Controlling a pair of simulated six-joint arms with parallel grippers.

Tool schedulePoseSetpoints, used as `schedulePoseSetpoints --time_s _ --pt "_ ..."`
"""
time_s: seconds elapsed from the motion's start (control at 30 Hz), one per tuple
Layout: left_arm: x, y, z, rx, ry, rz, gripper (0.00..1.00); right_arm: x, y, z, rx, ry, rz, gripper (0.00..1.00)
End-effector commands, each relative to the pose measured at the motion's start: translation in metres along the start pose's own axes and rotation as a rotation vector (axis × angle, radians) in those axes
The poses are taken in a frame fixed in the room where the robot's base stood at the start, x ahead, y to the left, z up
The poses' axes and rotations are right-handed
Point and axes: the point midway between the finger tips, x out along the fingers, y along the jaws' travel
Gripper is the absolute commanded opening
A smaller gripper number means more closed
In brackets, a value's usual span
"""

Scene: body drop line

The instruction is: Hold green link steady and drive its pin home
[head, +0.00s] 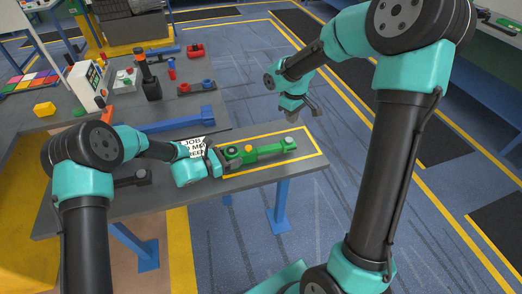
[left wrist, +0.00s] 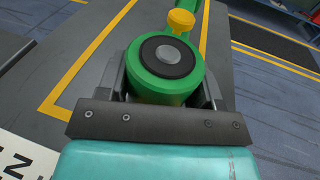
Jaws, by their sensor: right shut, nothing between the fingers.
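The green link (head: 268,151) lies on the near table inside a yellow outline. Its round hub (left wrist: 140,75) has a dark ring and a grey centre. A yellow knob (left wrist: 181,20) stands on the link beside the hub. A grey round piece (head: 290,141), possibly the pin, shows at the link's far right end; how deep it sits is unclear. My left gripper (left wrist: 165,90) has a finger on each side of the hub and appears shut on it. My right gripper (head: 292,118) is shut and empty, above and behind the link's right end.
A white printed card (head: 194,143) lies partly under my left wrist. A blue bar (head: 178,121) lies behind it. A black-and-orange tool (head: 149,80), a small rack (head: 197,87) and a white device (head: 88,83) stand further back. The table's right end is mostly clear.

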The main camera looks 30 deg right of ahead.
Motion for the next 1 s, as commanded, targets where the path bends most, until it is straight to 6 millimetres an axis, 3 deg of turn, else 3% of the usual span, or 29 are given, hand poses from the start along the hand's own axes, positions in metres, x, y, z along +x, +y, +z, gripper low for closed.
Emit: schedulePoseSetpoints --time_s 0.3,0.67,1.0 --pt "0.000 0.000 -0.001 -0.001 0.001 0.000 0.89 0.000 0.000 0.000 0.000 0.000 0.000 0.00" --pt "-0.006 0.000 0.000 -0.002 0.000 0.001 0.89 0.000 0.000 0.000 0.000 0.000 0.000 0.00" --pt "-0.052 0.000 0.000 -0.001 -0.001 0.002 0.89 0.000 0.000 0.000 0.000 0.000 0.000 0.00"
